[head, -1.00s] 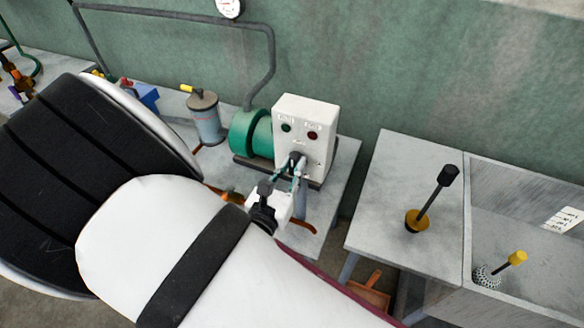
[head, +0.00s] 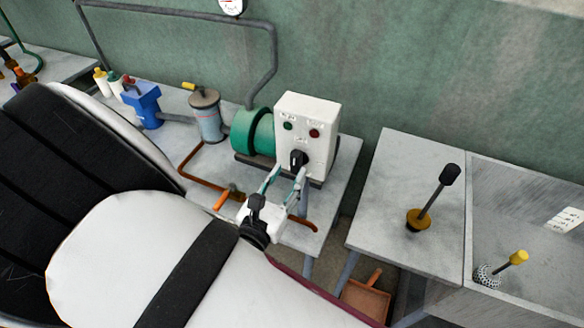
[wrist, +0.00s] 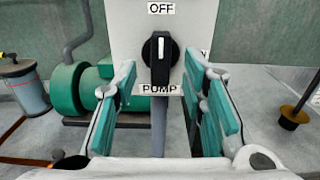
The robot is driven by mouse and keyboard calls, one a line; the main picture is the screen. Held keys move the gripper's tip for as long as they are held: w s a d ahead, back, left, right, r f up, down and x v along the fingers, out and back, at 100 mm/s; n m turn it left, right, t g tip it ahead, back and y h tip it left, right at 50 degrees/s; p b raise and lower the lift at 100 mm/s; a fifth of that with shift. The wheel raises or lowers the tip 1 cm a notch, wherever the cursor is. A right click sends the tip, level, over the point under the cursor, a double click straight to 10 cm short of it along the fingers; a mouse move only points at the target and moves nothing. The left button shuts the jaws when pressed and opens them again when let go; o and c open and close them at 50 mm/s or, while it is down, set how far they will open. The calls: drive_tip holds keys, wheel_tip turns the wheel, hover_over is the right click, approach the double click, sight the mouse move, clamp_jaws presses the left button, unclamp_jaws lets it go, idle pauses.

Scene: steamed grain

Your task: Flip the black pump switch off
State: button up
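The black pump switch (wrist: 160,58) is a rotary knob on a white control box (head: 318,112). In the wrist view it stands upright, its white mark at the top, toward the OFF label (wrist: 161,8). The PUMP label (wrist: 159,89) is below it, and a label at its right is partly hidden by a finger. The knob also shows in the head view (head: 298,160). My gripper (wrist: 161,68) is open and empty, with teal-padded fingers apart on either side of the knob in the wrist view. In the head view my gripper (head: 287,170) is in front of and below the knob.
A green pump (head: 252,132) and a grey-blue canister (head: 207,118) stand left of the box. A lever (head: 435,195) with a yellow base stands on the table at right. An orange pipe (head: 193,160) runs along the bench.

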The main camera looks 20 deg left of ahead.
drive_tip(key=shift+s+a, duration=0.1)
drive_tip(key=shift+s, duration=1.85)
